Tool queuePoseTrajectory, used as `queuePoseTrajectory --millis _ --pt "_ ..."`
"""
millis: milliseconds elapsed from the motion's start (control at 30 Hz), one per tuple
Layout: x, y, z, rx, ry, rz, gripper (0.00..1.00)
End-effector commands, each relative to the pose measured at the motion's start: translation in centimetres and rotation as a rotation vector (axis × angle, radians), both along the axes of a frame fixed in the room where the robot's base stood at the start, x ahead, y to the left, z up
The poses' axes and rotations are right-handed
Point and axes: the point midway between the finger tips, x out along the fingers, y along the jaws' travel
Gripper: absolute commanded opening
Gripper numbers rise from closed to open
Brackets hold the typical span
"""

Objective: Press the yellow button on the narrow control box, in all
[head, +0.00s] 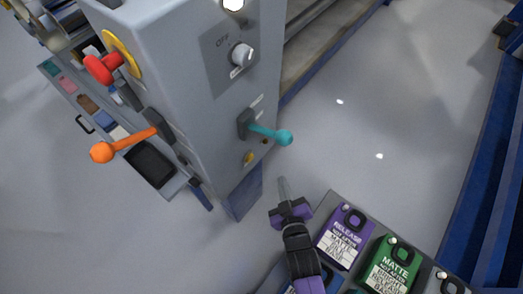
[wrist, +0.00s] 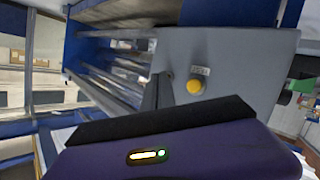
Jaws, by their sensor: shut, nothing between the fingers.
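The narrow grey control box (head: 205,110) stands upright left of centre in the head view. Its yellow button (head: 249,157) is low on the right-hand face, below the teal lever. In the wrist view, the round yellow button (wrist: 195,87) sits on the grey face under a small label. My gripper (head: 282,184) is shut and empty, below and right of the button, apart from it in the head view. In the wrist view, its dark fingers (wrist: 157,92) show just left of the button; whether they touch the box is unclear there.
A teal lever (head: 270,132) sticks out just above the button, with a knob (head: 241,54) higher up. An orange lever (head: 125,143) and red knob (head: 103,68) project on the left face. Labelled purple (head: 343,236) and green (head: 392,265) containers stand at lower right.

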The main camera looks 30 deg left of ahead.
Motion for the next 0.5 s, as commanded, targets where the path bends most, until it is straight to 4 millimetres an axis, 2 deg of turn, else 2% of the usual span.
queuePoseTrajectory --millis 500 --pt "0.03 0.62 -0.19 -0.005 -0.005 0.003 0.00"
